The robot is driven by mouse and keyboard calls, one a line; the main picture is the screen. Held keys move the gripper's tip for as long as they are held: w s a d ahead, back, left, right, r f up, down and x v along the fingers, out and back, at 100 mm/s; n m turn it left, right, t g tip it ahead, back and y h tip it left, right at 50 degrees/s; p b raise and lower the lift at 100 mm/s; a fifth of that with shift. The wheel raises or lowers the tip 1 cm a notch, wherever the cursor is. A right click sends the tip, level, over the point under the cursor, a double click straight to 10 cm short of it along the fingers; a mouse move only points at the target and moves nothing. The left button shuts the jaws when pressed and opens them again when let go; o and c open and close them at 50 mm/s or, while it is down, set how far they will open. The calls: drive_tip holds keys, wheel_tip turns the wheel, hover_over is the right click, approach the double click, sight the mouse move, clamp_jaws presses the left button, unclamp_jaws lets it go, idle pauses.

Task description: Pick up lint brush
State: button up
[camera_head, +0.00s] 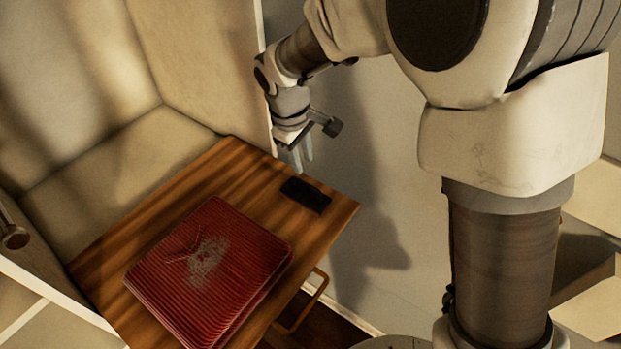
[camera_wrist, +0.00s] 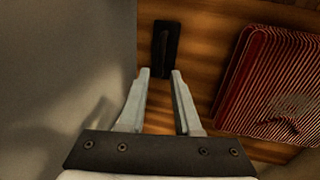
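The lint brush appears to be the small dark flat object (camera_head: 306,195) on the wooden table, close to its right edge. In the wrist view it is a black rectangle (camera_wrist: 172,36) with a raised strip along it, lying beyond the fingertips and roughly in line with the gap between them. My gripper (camera_head: 297,163) is above the back right side of the table. In the wrist view my gripper (camera_wrist: 160,73) is open, with nothing between its two pale fingers. The brush and the fingers look apart.
A red ribbed folded cloth or box (camera_head: 208,270) lies on the wooden table (camera_head: 190,195), left of and nearer than the brush. A pale wall (camera_head: 350,240) stands close beside the table's right side. A drawer handle (camera_head: 304,303) sticks out below the table's front edge.

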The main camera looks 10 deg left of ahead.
sight(306, 184)
drive_tip(key=f, duration=0.4)
drive_tip(key=w+f, duration=0.1)
drive_tip(key=f, duration=0.1)
drive_tip(key=shift+d+p, duration=0.25)
drive_tip(key=shift+p, duration=0.05)
drive_tip(key=shift+w+a+f+p, duration=0.1)
drive_tip(key=shift+w+f+p, duration=0.1)
drive_tip(key=shift+f, duration=0.65)
drive_tip(key=shift+w+d+f+p, duration=0.1)
drive_tip(key=shift+w+f+p, duration=0.05)
drive_tip(key=shift+f, duration=0.65)
drive_tip(key=shift+w+a+f+p, duration=0.1)
drive_tip(key=shift+w+f+p, duration=0.1)
drive_tip(key=shift+f, duration=0.65)
drive_tip(key=shift+s, duration=0.1)
clamp_jaws()
